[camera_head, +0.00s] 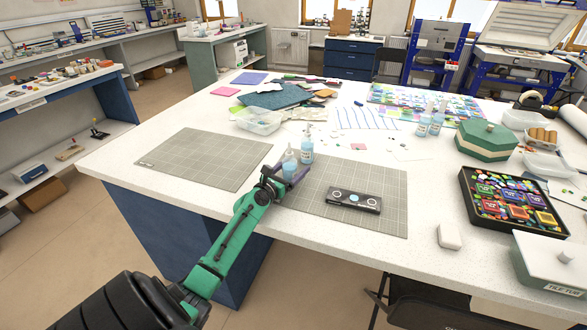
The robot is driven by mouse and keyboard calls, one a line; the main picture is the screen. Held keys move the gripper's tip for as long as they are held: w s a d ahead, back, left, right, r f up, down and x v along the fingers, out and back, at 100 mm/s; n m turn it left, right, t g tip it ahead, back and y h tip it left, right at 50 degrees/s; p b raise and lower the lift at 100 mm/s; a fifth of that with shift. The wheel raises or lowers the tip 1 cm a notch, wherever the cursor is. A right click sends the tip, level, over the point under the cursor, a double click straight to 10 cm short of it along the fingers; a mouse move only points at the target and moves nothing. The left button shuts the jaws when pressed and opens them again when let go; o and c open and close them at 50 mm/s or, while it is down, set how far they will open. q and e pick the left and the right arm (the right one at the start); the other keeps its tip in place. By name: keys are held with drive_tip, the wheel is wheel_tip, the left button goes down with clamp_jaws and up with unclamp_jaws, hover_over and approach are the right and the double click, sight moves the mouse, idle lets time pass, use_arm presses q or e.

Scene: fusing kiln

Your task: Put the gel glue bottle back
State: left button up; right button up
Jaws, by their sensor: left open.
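Two light-blue bottles with white nozzles stand close together near the middle of the white table. The nearer bottle (290,165) is partly hidden by my left gripper (287,175). The other bottle (307,150) stands just behind and to the right. Their labels are too small to read, so I cannot tell which is the gel glue. My left gripper is open, low at the near bottle; I cannot tell whether its fingers are around it or only beside it. Two more blue bottles (423,125) stand further back to the right. My right gripper is not in view.
Grey cutting mats (205,158) lie left and right of my arm; a dark device (353,200) lies on the right one. A clear tray (258,121) stands behind. A green hexagonal box (487,141), a black tray (466,205) of coloured pieces and a white block (449,236) are right.

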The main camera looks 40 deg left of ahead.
use_arm(q)
drive_tip(key=shift+r, duration=0.1)
drive_tip(key=shift+r+p, duration=0.25)
drive_tip(key=shift+p, duration=0.1)
drive_tip(key=s, duration=0.4)
drive_tip(key=s+b, duration=0.1)
drive_tip(key=s, duration=0.3)
drive_tip(key=s+d, duration=0.1)
drive_tip(key=s, duration=0.3)
drive_tip(key=shift+f, duration=0.15)
